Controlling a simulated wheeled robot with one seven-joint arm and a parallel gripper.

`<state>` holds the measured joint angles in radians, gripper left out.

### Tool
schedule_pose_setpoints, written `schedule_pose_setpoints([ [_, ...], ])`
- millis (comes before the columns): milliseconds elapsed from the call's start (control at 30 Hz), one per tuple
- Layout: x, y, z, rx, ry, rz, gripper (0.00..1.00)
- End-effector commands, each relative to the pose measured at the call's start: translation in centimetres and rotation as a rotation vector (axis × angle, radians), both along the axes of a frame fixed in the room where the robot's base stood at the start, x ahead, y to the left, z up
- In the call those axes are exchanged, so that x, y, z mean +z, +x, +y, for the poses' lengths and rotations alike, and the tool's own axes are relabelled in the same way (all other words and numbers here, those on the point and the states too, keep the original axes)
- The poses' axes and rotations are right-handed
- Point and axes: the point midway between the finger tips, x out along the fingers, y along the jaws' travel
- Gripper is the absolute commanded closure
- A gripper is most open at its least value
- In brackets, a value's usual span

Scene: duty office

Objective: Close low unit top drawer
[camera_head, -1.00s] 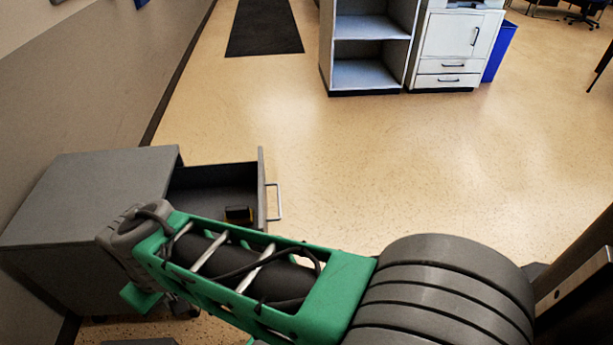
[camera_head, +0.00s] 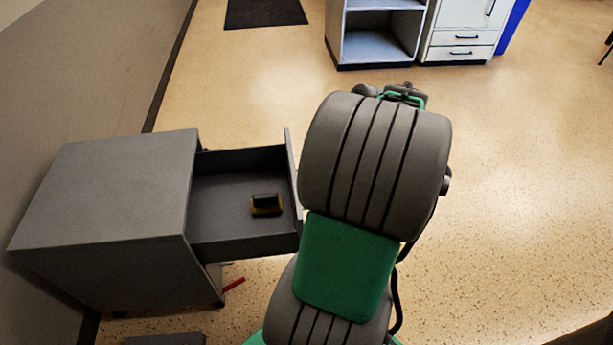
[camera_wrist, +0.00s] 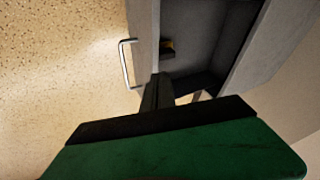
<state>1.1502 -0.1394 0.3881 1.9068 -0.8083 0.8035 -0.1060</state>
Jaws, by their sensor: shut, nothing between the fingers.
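The low unit (camera_head: 120,185) is a grey cabinet against the left wall in the head view. Its top drawer (camera_head: 225,165) stands pulled out to the right. The drawer also shows in the wrist view (camera_wrist: 220,45), with its pale bar handle (camera_wrist: 126,62) on the front's outer face. In the head view the handle is hidden behind my arm. My gripper (camera_wrist: 158,92) is shut and empty in the wrist view, its dark fingers close to the end of the drawer front. I cannot tell whether they touch it.
A small black and yellow object (camera_head: 266,204) lies in the drawer. A red item (camera_head: 234,284) is on the floor by the unit. An open shelf (camera_head: 380,45) and a white cabinet (camera_head: 456,42) stand at the back. The floor right of my arm is clear.

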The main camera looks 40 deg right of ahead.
Motion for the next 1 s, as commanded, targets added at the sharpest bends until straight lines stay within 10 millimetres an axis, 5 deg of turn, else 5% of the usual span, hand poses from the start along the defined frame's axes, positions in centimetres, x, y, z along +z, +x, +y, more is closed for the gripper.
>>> schedule_pose_setpoints([
  [33,-0.3,-1.6,-2.7,-0.045,0.016,-0.033,1.0],
  [100,-0.2,-3.1,-5.1,-0.075,0.023,-0.076,1.0],
  [233,-0.1,-4.4,-6.8,-0.096,0.027,-0.117,1.0],
  [800,-8.6,1.6,-4.8,-0.091,0.026,-0.118,1.0],
  [1000,-8.1,3.2,-2.3,-0.093,0.025,-0.118,1.0],
])
